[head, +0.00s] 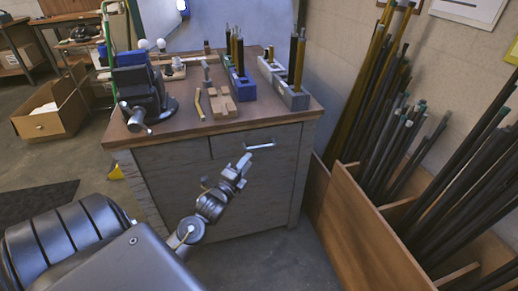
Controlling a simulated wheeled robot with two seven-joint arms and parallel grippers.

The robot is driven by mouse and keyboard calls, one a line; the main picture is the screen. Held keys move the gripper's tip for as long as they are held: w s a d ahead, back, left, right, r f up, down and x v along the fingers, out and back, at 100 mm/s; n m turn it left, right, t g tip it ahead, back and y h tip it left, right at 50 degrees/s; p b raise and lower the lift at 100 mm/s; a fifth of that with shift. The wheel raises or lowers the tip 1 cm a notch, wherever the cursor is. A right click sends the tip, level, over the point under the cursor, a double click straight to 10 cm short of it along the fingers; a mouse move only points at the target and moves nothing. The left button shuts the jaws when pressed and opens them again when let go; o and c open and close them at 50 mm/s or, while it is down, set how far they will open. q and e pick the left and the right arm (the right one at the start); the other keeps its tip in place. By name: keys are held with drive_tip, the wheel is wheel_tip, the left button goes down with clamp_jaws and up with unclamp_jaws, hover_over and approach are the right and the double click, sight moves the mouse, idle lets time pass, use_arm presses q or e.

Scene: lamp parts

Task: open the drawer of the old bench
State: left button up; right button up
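The old bench (175,178) stands in the middle of the head view, with a worn grey wooden front and a brown top. Its drawer (228,146) is at the upper right of the front and looks flush with it. A pale bar handle (262,146) runs across the drawer front. My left gripper (243,160) reaches up from below, its tips just below and left of the handle's left end. I cannot tell whether the tips touch the handle, or whether the fingers are open. The arm hides part of the bench front. My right gripper is not in view.
The bench top holds a dark vise (143,92), small wooden blocks (221,102) and grey and blue holders with rods (288,92). A wooden bin (365,225) of long rods stands close at the right. An open box (50,108) sits at the left.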

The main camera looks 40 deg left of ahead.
sight(259, 147)
use_arm(q)
drive_tip(key=x, duration=0.9)
drive_tip(key=shift+f+b, duration=0.15)
drive_tip(key=shift+b, duration=0.15)
clamp_jaws()
